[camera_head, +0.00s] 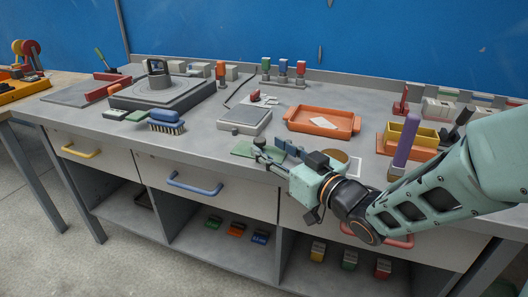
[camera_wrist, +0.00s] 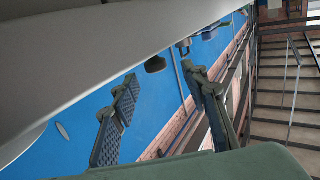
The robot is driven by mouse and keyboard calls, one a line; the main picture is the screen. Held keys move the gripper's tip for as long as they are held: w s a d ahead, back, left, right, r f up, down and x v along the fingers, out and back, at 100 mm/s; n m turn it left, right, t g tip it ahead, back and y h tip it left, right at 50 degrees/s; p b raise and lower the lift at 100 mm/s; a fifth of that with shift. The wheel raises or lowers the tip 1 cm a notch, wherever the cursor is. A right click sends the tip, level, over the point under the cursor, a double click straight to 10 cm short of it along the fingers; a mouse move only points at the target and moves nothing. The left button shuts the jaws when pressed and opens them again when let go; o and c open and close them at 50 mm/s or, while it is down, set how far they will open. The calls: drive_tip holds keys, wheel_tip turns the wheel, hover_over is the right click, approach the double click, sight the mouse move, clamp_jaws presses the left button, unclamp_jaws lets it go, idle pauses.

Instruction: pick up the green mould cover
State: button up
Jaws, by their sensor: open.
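Several green pieces show in the head view, and I cannot tell for certain which is the green mould cover. A flat green piece (camera_head: 243,149) lies on the bench top near my fingertips, partly hidden by them. My gripper (camera_head: 259,151) is over the bench's front edge, pointing left. In the wrist view its fingers (camera_wrist: 160,110) stand apart with nothing between them; no green cover shows there.
The bench (camera_head: 210,135) holds an orange tray (camera_head: 318,133), a grey square block (camera_head: 244,121), a blue brush (camera_head: 166,115) and a purple upright piece (camera_head: 405,140). Drawer handles (camera_head: 195,184) stick out in front.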

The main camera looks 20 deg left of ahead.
sight(263, 144)
drive_tip(key=b+x, duration=0.2)
drive_tip(key=x, duration=0.3)
drive_tip(key=shift+w+d+f, duration=0.15)
drive_tip(key=shift+f, duration=0.05)
drive_tip(key=shift+w+a, duration=0.25)
drive_tip(key=shift+a, duration=0.05)
drive_tip(key=shift+r, duration=0.1)
clamp_jaws()
